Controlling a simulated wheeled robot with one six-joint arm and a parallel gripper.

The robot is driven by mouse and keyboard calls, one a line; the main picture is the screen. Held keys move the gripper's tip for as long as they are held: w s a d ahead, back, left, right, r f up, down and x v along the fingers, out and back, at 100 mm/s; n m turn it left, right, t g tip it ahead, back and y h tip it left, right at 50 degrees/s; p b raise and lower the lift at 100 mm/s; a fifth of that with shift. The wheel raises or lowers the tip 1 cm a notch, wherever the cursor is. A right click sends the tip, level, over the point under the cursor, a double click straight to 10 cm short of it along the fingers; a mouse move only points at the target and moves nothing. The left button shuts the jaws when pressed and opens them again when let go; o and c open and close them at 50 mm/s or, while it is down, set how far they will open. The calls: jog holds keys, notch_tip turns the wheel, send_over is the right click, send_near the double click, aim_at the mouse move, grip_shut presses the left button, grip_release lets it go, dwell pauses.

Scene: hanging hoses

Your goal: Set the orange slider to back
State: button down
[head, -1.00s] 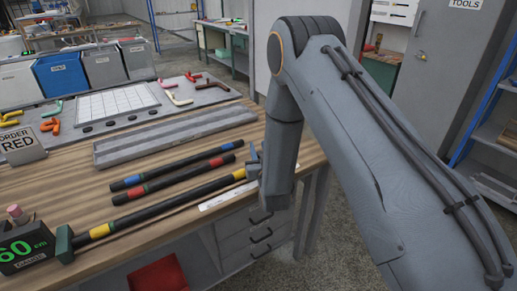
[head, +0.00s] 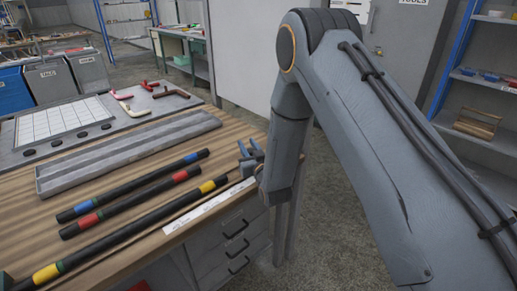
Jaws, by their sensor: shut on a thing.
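I cannot make out an orange slider in the head view. My arm covers much of the middle and right of the view.
Blue-banded (head: 135,185) and red-banded (head: 130,203) hoses lie on the bench before a grey grooved tray (head: 130,152). A white strip (head: 208,206) lies along the front edge. Drawers (head: 232,240) are below. Open floor lies right, toward a shelf rack (head: 480,75).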

jog(key=shift+w+d, duration=0.15)
jog(key=c, duration=1.5)
grip_release()
jog(key=shift+w+d, duration=0.1)
jog(key=shift+o, duration=0.2)
jog(key=shift+s, duration=0.2)
jog(key=shift+s, duration=0.3)
jog(key=b+v, duration=0.1)
jog(key=v, duration=0.6)
jog(key=shift+w+d, duration=0.1)
jog(key=shift+d, duration=0.05)
